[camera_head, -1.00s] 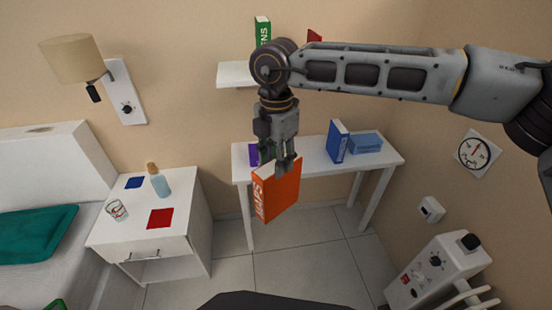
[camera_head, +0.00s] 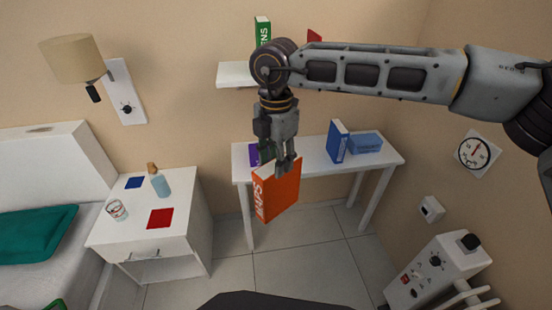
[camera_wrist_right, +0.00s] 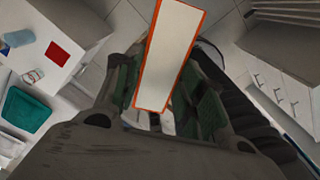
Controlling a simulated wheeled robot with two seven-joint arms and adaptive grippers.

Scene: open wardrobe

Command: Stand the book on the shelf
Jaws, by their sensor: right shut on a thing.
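An orange book (camera_head: 280,193) with white lettering on its spine hangs upright below my right gripper (camera_head: 285,165). The gripper is shut on the book's upper edge and holds it in the air in front of the white table. In the right wrist view the book (camera_wrist_right: 170,55) shows its pale page edges and orange cover rims between the green-padded fingers (camera_wrist_right: 160,95). The white wall shelf (camera_head: 233,74) is above, with a green book (camera_head: 263,31) standing on it and a red item (camera_head: 315,36) partly hidden by my right arm. My left gripper is not in view.
A white table (camera_head: 310,163) holds a standing blue book (camera_head: 337,141), a blue box-like item (camera_head: 366,143) and a purple item (camera_head: 254,154). A lamp (camera_head: 73,59) juts from the wall.

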